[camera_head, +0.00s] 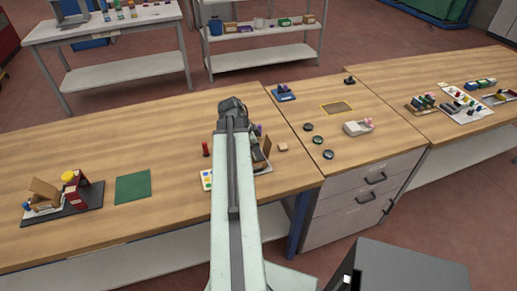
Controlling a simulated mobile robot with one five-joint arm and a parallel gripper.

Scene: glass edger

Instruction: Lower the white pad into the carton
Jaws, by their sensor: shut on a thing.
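My gripper (233,105) is at the far end of my raised arm, over the back part of the left bench. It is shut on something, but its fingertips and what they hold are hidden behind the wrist. I cannot make out a white pad there. A dark brown open box (266,146), possibly the carton, stands just right of my arm, partly hidden by it. A smaller tan box (44,189) with raised flaps stands on a dark tray at the far left. Which box is the carton is unclear.
On the left bench (100,150) are a green mat (133,187), a red bottle-like piece (206,149) and a small tan block (283,147). To the right are several dark discs (317,141), a pale object with pink on top (357,128) and a yellow-edged rectangle (338,108).

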